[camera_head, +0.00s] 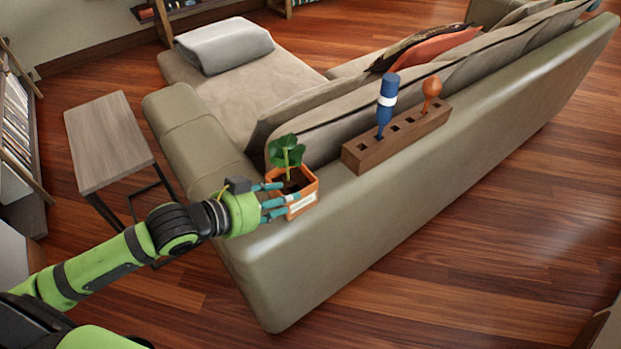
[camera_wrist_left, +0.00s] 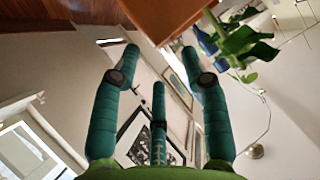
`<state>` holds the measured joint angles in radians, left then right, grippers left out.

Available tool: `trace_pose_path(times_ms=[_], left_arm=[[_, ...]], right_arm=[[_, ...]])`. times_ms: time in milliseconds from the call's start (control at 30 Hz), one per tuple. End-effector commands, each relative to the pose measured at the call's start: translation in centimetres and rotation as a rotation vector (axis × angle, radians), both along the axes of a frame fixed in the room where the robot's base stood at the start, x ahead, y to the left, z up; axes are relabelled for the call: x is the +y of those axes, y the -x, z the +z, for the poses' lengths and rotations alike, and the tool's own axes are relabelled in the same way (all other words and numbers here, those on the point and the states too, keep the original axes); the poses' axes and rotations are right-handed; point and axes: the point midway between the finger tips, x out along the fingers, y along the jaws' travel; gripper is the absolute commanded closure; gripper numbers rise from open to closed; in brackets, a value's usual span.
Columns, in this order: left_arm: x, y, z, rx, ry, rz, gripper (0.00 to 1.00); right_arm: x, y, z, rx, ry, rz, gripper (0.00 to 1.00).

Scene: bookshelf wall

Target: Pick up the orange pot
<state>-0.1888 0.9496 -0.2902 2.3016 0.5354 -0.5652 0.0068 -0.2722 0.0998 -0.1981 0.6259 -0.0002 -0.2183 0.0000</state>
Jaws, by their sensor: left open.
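The orange pot (camera_head: 306,187), with a white label and a green leafy plant (camera_head: 286,152), stands upright on the top of the sofa's back, near its left end. My left gripper (camera_head: 277,200) is at the pot's left side with teal fingers spread open. In the left wrist view, the pot (camera_wrist_left: 165,14) shows at the top edge, beyond the fingertips of the open gripper (camera_wrist_left: 160,58). Whether any finger touches the pot is not clear. The plant's leaves (camera_wrist_left: 243,42) hang close to the right-hand finger. My right gripper is not in view.
A brown wooden block (camera_head: 398,140) with holes, holding a blue tool (camera_head: 386,103) and an orange-handled tool (camera_head: 431,90), sits on the sofa back right of the pot. The sofa (camera_head: 330,240) blocks the middle. A small side table (camera_head: 105,140) stands left. The floor at right is clear.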

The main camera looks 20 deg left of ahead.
Motion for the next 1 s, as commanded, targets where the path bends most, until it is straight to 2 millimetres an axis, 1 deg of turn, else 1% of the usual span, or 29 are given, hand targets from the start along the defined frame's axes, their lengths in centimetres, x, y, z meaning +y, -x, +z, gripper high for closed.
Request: trace_pose_path(times_ms=[133,300,367,500,600,800,867,900,1000], left_arm=[[-0.5,-0.9,-0.2,-0.004,0.004,0.000,0.55],[-1.4,-2.1,-0.8,-0.003,0.005,-0.001,0.55],[-1.9,-2.7,-1.1,-0.004,0.006,-0.002,0.55],[-3.0,-4.3,-2.2,-0.003,0.006,0.000,0.55],[-3.5,-5.0,-2.8,-0.004,0.003,-0.001,0.55],[-3.6,-5.2,-3.0,-0.003,0.001,-0.003,0.55],[-3.6,-5.2,-3.0,-0.003,0.001,-0.003,0.55],[-3.6,-5.2,-3.0,-0.003,0.001,-0.003,0.63],[-3.6,-5.2,-3.0,-0.003,0.001,-0.003,1.00]], right_arm=[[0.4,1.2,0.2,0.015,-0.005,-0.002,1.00],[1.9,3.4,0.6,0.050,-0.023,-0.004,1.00],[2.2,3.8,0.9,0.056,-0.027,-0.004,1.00],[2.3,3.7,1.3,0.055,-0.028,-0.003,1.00],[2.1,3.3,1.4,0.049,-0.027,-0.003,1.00],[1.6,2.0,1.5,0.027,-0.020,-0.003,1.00],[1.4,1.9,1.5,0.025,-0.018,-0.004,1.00],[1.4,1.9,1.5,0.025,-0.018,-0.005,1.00],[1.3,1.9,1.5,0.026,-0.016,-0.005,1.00]])
